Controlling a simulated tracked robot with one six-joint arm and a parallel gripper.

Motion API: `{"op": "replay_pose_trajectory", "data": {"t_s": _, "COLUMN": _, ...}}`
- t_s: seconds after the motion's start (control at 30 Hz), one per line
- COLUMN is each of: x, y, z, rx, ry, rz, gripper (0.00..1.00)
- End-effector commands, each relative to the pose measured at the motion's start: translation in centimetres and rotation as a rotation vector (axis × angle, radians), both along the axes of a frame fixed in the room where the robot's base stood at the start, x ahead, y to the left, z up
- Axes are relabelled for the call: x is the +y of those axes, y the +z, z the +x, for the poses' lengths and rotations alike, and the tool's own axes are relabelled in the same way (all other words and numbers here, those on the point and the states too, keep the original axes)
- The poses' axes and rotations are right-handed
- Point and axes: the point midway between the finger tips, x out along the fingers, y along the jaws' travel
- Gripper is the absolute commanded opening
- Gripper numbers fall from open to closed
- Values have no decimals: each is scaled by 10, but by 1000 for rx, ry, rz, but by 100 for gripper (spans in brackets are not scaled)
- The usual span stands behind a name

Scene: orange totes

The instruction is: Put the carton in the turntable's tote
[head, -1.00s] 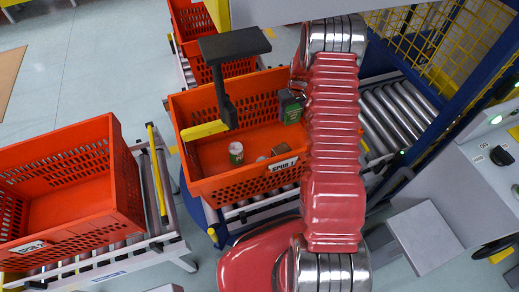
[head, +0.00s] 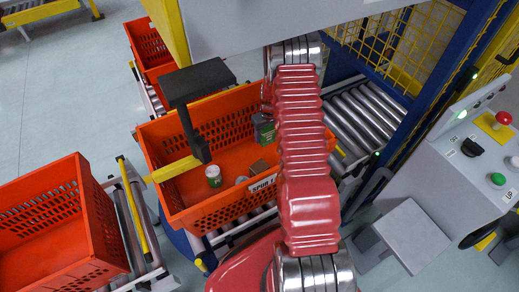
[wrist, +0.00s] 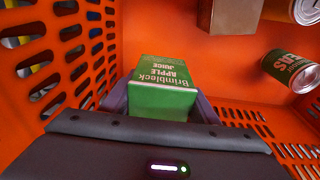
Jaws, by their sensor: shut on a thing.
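The carton (wrist: 162,85) is a green and white box marked "Brimbleck Apple Juice" in the wrist view. My gripper (wrist: 160,108) is shut on it, with a dark finger on each side. In the head view the carton (head: 264,131) shows inside the orange tote labelled "SPUR 1" (head: 218,208), near its far right part. My gripper there is largely hidden behind my red arm. This tote stands at the rollers above a blue base. I cannot tell whether the carton touches the tote floor.
A second orange tote (head: 60,215) stands at left, and another (head: 150,50) behind. A dark post with a flat head (head: 198,82) rises by the tote. A control panel (head: 480,150) is at right.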

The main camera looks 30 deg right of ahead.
Motion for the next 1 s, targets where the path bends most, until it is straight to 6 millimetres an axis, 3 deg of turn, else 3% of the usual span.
{"op": "replay_pose_trajectory", "data": {"t_s": 0.13, "x": -1, "y": -19, "z": 0, "rx": -1, "ry": 0, "rz": -1, "gripper": 20}}
{"op": "replay_pose_trajectory", "data": {"t_s": 0.57, "x": -1, "y": -26, "z": 0, "rx": 0, "ry": -1, "rz": 0, "gripper": 20}}
{"op": "replay_pose_trajectory", "data": {"t_s": 0.83, "x": -1, "y": -55, "z": 0, "rx": 0, "ry": -2, "rz": 0, "gripper": 20}}
{"op": "replay_pose_trajectory", "data": {"t_s": 1.0, "x": -1, "y": -61, "z": 0, "rx": -1, "ry": -2, "rz": -1, "gripper": 20}}
